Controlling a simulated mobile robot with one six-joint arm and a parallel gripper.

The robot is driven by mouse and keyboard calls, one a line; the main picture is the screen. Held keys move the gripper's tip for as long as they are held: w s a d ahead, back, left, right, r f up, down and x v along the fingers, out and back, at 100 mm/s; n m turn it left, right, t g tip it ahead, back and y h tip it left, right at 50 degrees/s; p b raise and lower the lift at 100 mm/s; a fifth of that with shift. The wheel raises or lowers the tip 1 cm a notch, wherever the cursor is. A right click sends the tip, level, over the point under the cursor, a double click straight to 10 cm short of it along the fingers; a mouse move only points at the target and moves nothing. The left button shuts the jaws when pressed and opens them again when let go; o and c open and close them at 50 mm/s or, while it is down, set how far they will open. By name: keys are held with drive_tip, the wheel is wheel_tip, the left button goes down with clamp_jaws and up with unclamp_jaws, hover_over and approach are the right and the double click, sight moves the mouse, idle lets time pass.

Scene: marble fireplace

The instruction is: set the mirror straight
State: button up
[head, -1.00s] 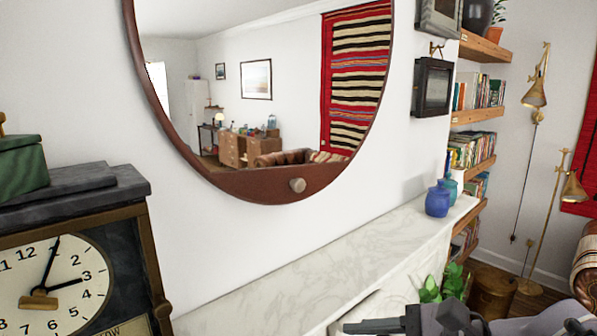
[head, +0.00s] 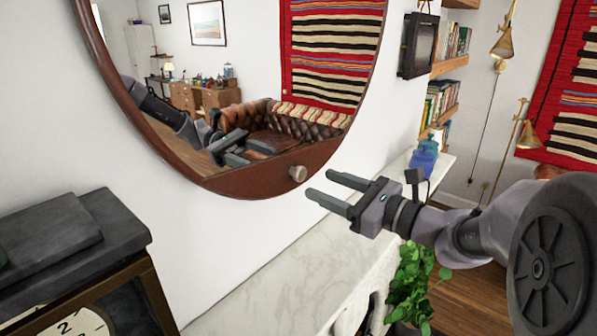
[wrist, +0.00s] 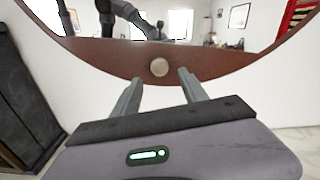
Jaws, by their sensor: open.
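The round mirror (head: 150,125) with a brown wooden frame hangs on the white wall above the mantel. A small pale knob (head: 297,174) sits low on its frame, right of the frame's lowest part in the head view. In the wrist view the knob (wrist: 159,67) lies ahead, between the lines of my two fingers. My gripper (head: 328,189) is open and empty, with its fingertips a little to the right of and below the knob, apart from it. It also shows in the wrist view (wrist: 160,78). The mirror's top is out of view.
A white marble mantel (head: 290,285) runs below the mirror. A dark clock case (head: 110,285) stands at the left, close to the wall. Blue vases (head: 424,158) stand at the mantel's far end. A green plant (head: 412,280) is below my arm.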

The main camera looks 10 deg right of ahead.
sight(303, 176)
drive_tip(key=x, duration=0.7)
clamp_jaws()
idle(1.2)
